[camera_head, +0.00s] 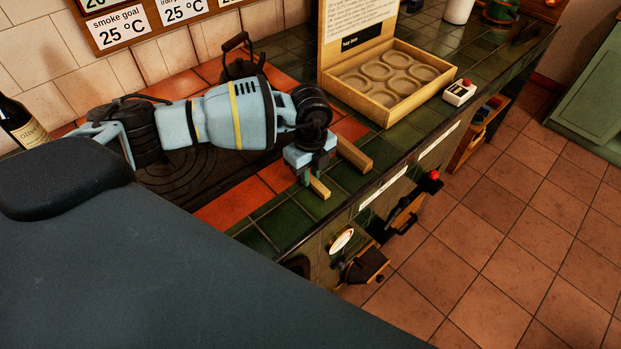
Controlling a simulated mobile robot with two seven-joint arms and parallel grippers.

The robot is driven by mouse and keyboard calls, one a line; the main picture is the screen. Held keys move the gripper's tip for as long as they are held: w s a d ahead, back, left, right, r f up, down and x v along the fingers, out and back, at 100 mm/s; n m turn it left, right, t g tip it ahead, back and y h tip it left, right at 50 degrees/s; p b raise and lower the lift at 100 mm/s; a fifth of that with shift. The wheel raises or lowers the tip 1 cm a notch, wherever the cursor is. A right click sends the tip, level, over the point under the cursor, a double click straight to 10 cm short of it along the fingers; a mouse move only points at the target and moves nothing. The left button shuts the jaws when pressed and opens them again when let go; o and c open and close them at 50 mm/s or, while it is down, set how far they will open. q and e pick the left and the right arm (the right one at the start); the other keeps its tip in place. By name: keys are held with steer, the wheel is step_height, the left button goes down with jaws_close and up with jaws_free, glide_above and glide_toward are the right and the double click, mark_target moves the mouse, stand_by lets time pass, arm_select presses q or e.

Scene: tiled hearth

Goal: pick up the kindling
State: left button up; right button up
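Two pale wooden sticks of kindling lie at the green tiled front edge of the hearth. The longer stick (354,154) is to the right of my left gripper (314,175), apart from its fingertips as far as I can see. The shorter visible piece (320,188) sticks out towards the front from below the gripper, and its back part is hidden. My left gripper points down right over this piece. Its fingers are small and partly covered by the hand, so I cannot tell whether they have closed on the wood. My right gripper is not in view.
A wooden tray (385,112) with round recesses and an upright sign stands behind right. A white box with a red button (460,92) is beside it. A dark kettle (240,62) stands behind my arm. A bottle (20,122) is far left. Knobs and handles jut from the front.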

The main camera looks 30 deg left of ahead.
mark_target(313, 180)
arm_select(q)
jaws_close()
steer(key=shift+r, duration=0.5)
steer(key=r, duration=0.1)
steer(key=d+r, duration=0.1)
steer(key=shift+s+r, duration=0.2)
steer(key=shift+r, duration=0.15)
steer(key=s+d+r, duration=0.1)
steer(key=s+d, duration=0.6)
steer(key=d, duration=0.6)
steer(key=shift+r, duration=0.15)
steer(key=shift+s+d, duration=0.1)
